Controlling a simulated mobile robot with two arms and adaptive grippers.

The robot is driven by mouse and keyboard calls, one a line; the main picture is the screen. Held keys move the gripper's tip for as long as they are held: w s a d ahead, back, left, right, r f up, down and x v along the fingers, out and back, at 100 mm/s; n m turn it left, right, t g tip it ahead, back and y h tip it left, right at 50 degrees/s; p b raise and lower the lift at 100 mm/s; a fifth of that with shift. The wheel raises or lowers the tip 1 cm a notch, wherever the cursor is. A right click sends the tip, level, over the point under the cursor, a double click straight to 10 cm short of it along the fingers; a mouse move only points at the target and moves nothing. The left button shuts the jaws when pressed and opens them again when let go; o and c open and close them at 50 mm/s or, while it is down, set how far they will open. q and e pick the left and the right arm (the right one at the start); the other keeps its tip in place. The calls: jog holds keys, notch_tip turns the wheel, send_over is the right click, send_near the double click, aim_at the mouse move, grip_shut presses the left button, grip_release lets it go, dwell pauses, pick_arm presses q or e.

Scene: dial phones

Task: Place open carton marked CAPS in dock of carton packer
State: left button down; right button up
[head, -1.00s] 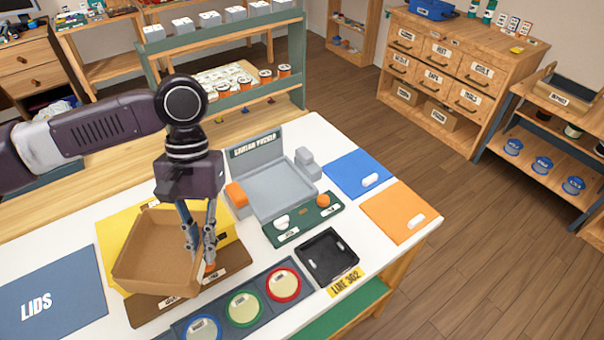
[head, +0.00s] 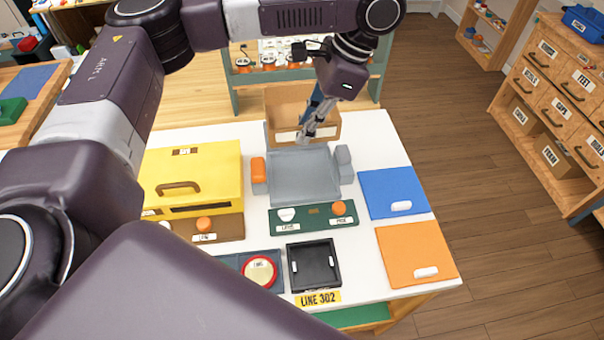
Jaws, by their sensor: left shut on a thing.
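The open brown cardboard carton (head: 287,102) is at the back of the carton packer, beyond its grey dock. My left gripper (head: 308,134) is shut on the carton's near wall, to the right of its middle. The carton appears raised and roughly level; its exact height is hard to tell. Its CAPS marking cannot be read. The carton packer's grey dock (head: 304,178) is empty, with an orange block (head: 258,170) on its left and a grey block (head: 344,162) on its right. The packer's sign board is largely covered by the carton. My right gripper is out of view.
A green panel (head: 314,222) with a white and an orange knob lies before the dock. A yellow box (head: 205,160) with a handle stands left. A black tray (head: 331,265), blue mat (head: 380,184) and orange mat (head: 405,245) lie nearby. A shelf stands behind the table.

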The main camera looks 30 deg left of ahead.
pick_arm(q)
jog(key=shift+f, duration=0.45)
notch_tip(320, 180, down, 8)
jog(key=f+b, duration=0.1)
jog(key=b, duration=0.1)
jog(key=p, duration=0.1)
send_over(305, 186)
jog(key=s+d, duration=0.2)
jog(key=s, duration=0.1)
notch_tip(305, 186, down, 5)
jog(key=shift+a+f, duration=0.15)
notch_tip(305, 186, down, 4)
jog(key=shift+p, duration=0.3)
jog(key=shift+f, duration=0.3)
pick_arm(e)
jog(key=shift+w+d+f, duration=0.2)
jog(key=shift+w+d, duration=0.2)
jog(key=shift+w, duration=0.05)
pick_arm(q)
jog(key=shift+f, duration=0.1)
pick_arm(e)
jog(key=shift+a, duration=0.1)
pick_arm(q)
jog(key=c, duration=2)
grip_release()
jog(key=shift+c, duration=0.2)
